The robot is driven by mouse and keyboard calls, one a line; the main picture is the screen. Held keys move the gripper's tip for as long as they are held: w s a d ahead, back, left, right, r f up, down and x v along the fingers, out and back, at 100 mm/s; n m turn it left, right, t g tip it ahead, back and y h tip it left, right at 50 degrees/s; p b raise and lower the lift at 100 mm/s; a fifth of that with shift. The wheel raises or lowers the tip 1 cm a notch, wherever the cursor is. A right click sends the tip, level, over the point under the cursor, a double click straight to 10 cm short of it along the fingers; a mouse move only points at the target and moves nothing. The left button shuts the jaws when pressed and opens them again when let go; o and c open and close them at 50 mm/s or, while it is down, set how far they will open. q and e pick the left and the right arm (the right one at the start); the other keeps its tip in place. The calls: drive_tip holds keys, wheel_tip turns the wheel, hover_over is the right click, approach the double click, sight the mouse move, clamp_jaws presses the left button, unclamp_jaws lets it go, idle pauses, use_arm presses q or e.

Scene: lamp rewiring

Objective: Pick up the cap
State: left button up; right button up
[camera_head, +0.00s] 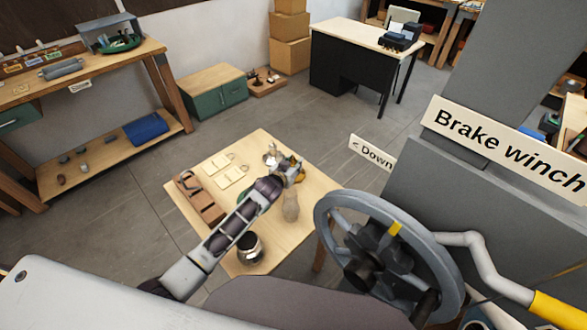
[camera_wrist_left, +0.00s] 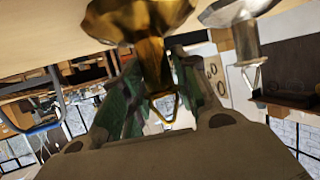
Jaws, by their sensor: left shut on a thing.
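My left gripper (camera_head: 284,177) is over the far right part of the small wooden table. In the left wrist view its green fingers (camera_wrist_left: 156,80) are shut on a brass piece (camera_wrist_left: 140,20), which flares wide and narrows to a stem between them. I take this piece for the cap, but its shape is partly cut off by the picture edge. In the head view it shows small and gold (camera_head: 293,163) beside the gripper. A silvery piece (camera_wrist_left: 240,28) is close beside it, also seen in the head view (camera_head: 270,158). I cannot tell whether the brass piece touches the table.
On the table (camera_head: 310,234) are a wooden tray (camera_head: 205,208), pale cards (camera_head: 232,178), a tan rounded object (camera_head: 291,206) and a shiny round pot (camera_head: 250,248). A large handwheel (camera_head: 330,245) and the brake winch housing (camera_head: 490,240) stand close on the right.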

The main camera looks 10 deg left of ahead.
use_arm(q)
drive_tip(key=shift+r+b, duration=0.7)
drive_tip(key=shift+r, duration=4.3)
